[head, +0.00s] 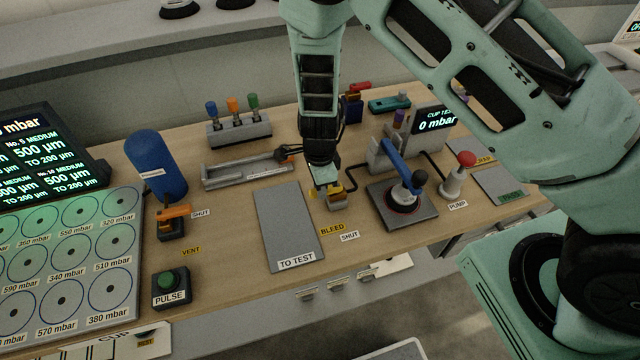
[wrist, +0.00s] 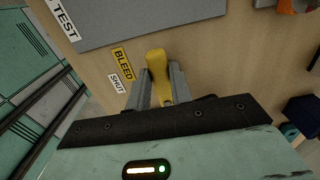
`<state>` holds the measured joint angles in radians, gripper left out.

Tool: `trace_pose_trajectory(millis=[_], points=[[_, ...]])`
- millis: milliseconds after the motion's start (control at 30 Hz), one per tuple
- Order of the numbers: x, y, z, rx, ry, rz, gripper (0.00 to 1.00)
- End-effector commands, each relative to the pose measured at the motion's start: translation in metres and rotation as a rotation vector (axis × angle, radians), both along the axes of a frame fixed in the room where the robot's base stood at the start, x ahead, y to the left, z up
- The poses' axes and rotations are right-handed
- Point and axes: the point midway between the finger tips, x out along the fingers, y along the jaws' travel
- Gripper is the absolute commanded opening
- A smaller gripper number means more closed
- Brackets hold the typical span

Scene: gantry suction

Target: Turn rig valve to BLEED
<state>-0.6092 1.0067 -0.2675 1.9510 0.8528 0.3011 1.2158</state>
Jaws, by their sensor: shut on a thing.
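The rig valve (head: 338,203) stands on the bench just right of the TO TEST plate, with a small grey body and a yellow lever. A yellow BLEED label (head: 332,229) and a white SHUT label (head: 349,237) lie in front of it. My gripper (head: 328,184) comes down from above onto the valve. In the wrist view, my gripper (wrist: 158,74) is shut with a grey finger on each side of the yellow lever (wrist: 157,66). The lever's rounded end sticks out past the fingertips, beside the BLEED label (wrist: 122,64). My gripper hides part of the valve, and I cannot tell its exact setting.
The TO TEST plate (head: 286,222) lies left of the valve. A blue-levered device on a dark base (head: 402,213) and the red-knobbed pump (head: 457,178) stand to the right. A grey rail fixture (head: 240,172) lies behind left. An orange-handled vent valve (head: 172,223) is farther left.

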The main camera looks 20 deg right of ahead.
Motion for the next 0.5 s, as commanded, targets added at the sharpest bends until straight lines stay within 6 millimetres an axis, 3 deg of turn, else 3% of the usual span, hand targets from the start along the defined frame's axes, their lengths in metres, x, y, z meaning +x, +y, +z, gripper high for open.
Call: trace_pose_trajectory(millis=[267,300,367,500], points=[[0.0018,-0.0002,0.0009,0.001,-0.004,-0.008,0.0],[0.0018,-0.0002,0.0009,0.001,-0.004,-0.008,0.27],[0.0017,-0.0002,0.0009,0.001,-0.004,-0.008,0.44],[0.0012,-0.0002,0.0006,0.001,-0.003,-0.006,0.44]])
